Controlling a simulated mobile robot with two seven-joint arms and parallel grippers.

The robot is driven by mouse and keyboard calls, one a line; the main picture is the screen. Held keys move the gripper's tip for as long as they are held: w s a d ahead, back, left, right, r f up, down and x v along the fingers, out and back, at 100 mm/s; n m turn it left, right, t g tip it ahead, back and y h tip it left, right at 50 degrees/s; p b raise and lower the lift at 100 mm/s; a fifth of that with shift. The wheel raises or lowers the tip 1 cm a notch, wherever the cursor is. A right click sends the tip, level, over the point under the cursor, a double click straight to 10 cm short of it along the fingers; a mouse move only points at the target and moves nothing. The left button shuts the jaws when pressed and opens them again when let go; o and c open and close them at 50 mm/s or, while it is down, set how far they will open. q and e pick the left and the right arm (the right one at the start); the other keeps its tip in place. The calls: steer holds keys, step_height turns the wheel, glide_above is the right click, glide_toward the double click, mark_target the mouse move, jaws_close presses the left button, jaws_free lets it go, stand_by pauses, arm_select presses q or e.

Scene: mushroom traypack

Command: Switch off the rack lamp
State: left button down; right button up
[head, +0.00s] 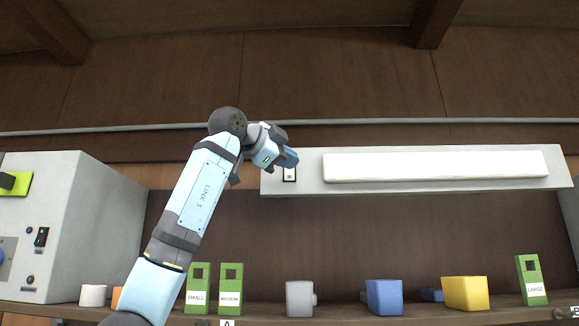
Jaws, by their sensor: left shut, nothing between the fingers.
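The rack lamp (310,184) is a grey panel mounted above the shelf, with a long white light strip (435,165) on it. A small switch (289,174) with a dark frame and a white rocker sits at the panel's left end. My left gripper (292,158) is shut and empty at the top of the switch, and covers part of the panel there. I cannot tell whether it touches the switch. My right gripper is not in view.
A shelf (410,312) below holds green cards marked SMALL (197,285), MEDIUM (230,287) and LARGE (531,280), plus a grey block (300,298), a blue block (384,297) and a yellow block (465,293). A grey machine box (95,215) stands at left.

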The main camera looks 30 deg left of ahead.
arm_select(q)
steer(key=shift+w+a, duration=0.1)
stand_by(0.7)
steer(key=shift+w+a, duration=0.15)
steer(key=shift+w, duration=0.1)
steer(key=shift+w+a+r+p, duration=0.1)
steer(key=shift+w+a+p, duration=0.05)
steer(key=shift+w+p, duration=0.2)
stand_by(0.8)
steer(key=shift+s, duration=0.2)
steer(key=shift+s+d+b, duration=0.4)
steer(key=shift+s+d, duration=0.05)
steer(key=shift+s, duration=0.15)
